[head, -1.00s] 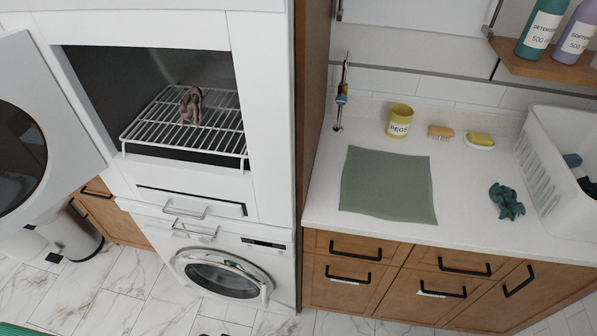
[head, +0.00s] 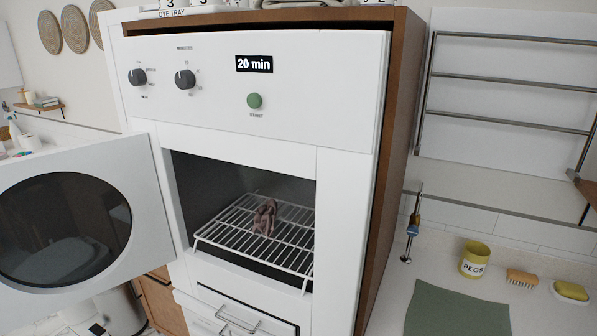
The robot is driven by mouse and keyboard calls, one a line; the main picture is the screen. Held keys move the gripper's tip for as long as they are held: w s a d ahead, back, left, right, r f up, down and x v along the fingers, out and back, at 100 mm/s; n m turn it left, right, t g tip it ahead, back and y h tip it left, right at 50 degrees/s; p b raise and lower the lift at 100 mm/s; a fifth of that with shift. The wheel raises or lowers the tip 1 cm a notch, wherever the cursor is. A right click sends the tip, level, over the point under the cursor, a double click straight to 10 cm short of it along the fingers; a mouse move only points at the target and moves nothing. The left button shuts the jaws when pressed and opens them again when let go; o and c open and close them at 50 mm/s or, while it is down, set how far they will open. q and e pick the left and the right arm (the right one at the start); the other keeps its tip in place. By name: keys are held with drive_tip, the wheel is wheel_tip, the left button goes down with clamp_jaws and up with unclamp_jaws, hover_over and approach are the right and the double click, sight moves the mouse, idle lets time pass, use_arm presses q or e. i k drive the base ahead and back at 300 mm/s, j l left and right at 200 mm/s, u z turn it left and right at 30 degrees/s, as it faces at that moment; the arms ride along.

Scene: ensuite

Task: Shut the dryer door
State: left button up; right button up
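The dryer (head: 340,110) is a white cabinet with two dark knobs, a "20 min" label and a green button above its opening. Its door (head: 150,185), white with a dark oval window (head: 65,228), stands wide open, swung out to the left from the left side of the opening. Inside, a crumpled mauve cloth (head: 265,217) lies on a white wire rack (head: 225,235). Neither of my grippers shows in the head view.
A counter at the right holds a green mat (head: 455,312), a yellow pegs pot (head: 476,260), a brush (head: 521,278) and a soap dish (head: 570,292). A drawer (head: 240,322) below the opening appears slightly out. A bin (head: 118,312) stands below the door.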

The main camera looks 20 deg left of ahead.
sight(80, 222)
drive_tip(key=k+j, duration=0.1)
drive_tip(key=j, duration=0.4)
drive_tip(key=k+j+z, duration=0.1)
drive_tip(key=j, duration=0.4)
drive_tip(key=k+j+z, duration=0.15)
drive_tip(key=j, duration=0.35)
drive_tip(key=k+j+z, duration=0.15)
drive_tip(key=j, duration=0.3)
drive_tip(key=k+j+z, duration=0.15)
drive_tip(key=j, duration=0.3)
drive_tip(key=k+j+z, duration=0.15)
drive_tip(key=j, duration=0.3)
drive_tip(key=k+j+z, duration=0.15)
drive_tip(key=k+j, duration=0.2)
drive_tip(key=j+z, duration=0.35)
drive_tip(key=j, duration=0.7)
drive_tip(key=j+z, duration=0.4)
drive_tip(key=j, duration=0.65)
drive_tip(key=i+j, duration=0.1)
drive_tip(key=j, duration=0.2)
drive_tip(key=i+j, duration=0.1)
drive_tip(key=j, duration=0.15)
drive_tip(key=i+z, duration=0.05)
